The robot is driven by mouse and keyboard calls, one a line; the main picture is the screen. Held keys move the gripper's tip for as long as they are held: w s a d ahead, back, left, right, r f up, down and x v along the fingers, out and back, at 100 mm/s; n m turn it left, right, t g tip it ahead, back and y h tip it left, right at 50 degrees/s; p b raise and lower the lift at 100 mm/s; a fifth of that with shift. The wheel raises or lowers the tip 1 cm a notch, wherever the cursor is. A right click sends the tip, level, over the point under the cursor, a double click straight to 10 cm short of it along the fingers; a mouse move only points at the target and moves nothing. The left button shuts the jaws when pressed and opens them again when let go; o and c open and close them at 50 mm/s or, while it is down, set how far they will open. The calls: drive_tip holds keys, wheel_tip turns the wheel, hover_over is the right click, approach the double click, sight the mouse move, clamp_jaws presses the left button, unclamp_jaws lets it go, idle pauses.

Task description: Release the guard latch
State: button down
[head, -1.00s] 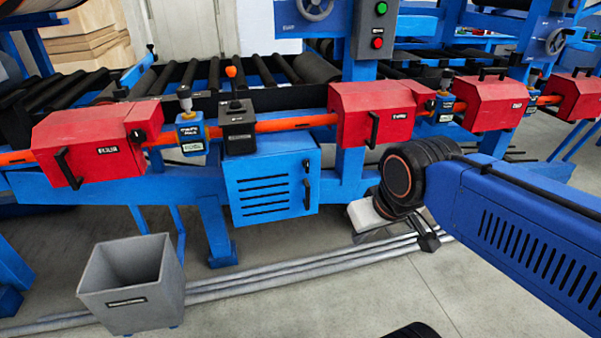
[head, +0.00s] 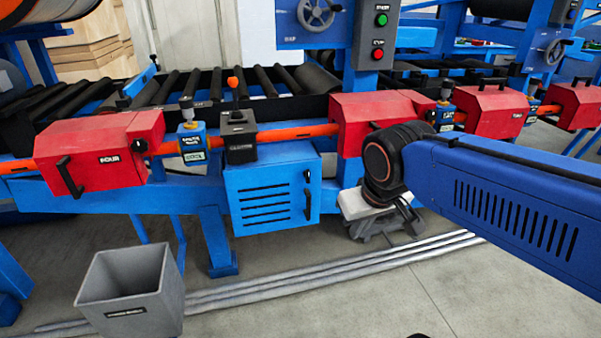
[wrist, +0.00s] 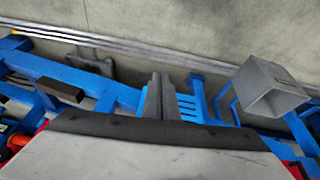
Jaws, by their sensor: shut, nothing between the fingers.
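My gripper (wrist: 160,97) is shut and empty in the wrist view, above blue frame parts and floor.
A black box (head: 238,137) with an orange-knobbed lever stands on the rail. A blue vented cabinet (head: 265,192) is below it. A grey bin (head: 130,290) stands on the floor at the left, beside grey pipes (head: 270,288).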

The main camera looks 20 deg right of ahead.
sight(307, 175)
drive_tip(key=w+a+m+h, duration=0.1)
drive_tip(key=w+a, duration=0.4)
drive_tip(key=w, duration=1.1)
drive_tip(key=w+a+r+m+h, duration=0.1)
drive_tip(key=w+a+h, duration=0.3)
drive_tip(key=w, duration=1.2)
drive_tip(key=shift+w+a+r+h, duration=0.25)
drive_tip(key=shift+w+a+h, duration=0.05)
drive_tip(key=shift+a, duration=0.2)
drive_tip(key=shift+d+f, duration=0.1)
drive_tip(key=x, duration=0.9)
drive_tip(key=d, duration=0.3)
drive_tip(key=shift+s+d+f, duration=0.1)
drive_tip(key=shift+f, duration=0.2)
drive_tip(key=shift+d, duration=0.6)
